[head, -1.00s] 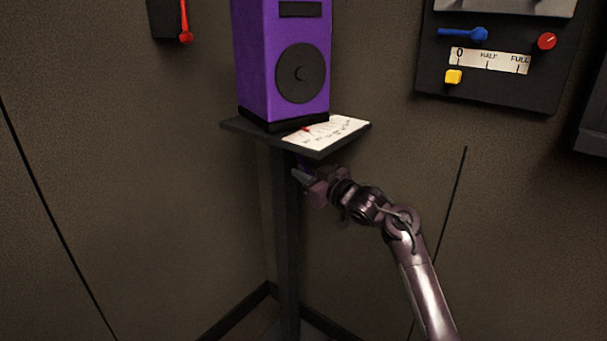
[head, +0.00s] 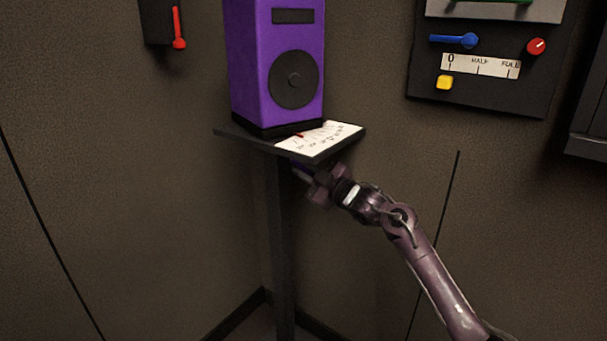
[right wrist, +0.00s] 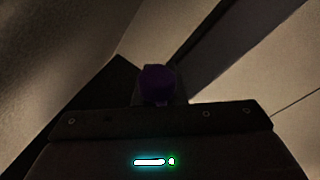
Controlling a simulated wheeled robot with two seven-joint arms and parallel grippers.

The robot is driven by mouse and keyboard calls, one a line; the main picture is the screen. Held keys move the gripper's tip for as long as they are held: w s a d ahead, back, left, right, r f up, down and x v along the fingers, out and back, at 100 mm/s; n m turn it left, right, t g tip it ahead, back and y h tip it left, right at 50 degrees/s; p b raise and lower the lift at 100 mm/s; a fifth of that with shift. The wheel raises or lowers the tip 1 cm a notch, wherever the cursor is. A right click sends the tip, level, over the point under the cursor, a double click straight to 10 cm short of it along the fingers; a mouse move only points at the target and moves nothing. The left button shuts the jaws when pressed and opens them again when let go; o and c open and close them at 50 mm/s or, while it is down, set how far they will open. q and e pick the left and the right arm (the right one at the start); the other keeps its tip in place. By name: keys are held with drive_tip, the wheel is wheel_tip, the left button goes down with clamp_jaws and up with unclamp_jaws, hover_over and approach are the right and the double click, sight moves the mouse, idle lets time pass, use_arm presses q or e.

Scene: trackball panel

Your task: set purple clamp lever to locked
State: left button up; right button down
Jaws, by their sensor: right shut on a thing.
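The purple clamp lever (head: 299,165) shows only as a small dark purple piece below the shelf's front edge. In the right wrist view, its purple end (right wrist: 157,82) is at the middle, just beyond the dark gripper body. My right gripper (head: 311,181) is under the shelf's front corner, shut on the lever. The fingers hide much of it, and its full setting cannot be read. My left gripper is not in view.
A purple box with a round black disc (head: 268,60) stands on the dark shelf (head: 240,134), beside a white scale card (head: 325,133). A post (head: 278,235) supports the shelf. A wall panel (head: 500,97) with blue, red and yellow controls is at the right.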

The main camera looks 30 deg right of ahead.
sight(313, 175)
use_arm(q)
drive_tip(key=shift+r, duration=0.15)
use_arm(e)
drive_tip(key=c, duration=1.5)
unclamp_jaws()
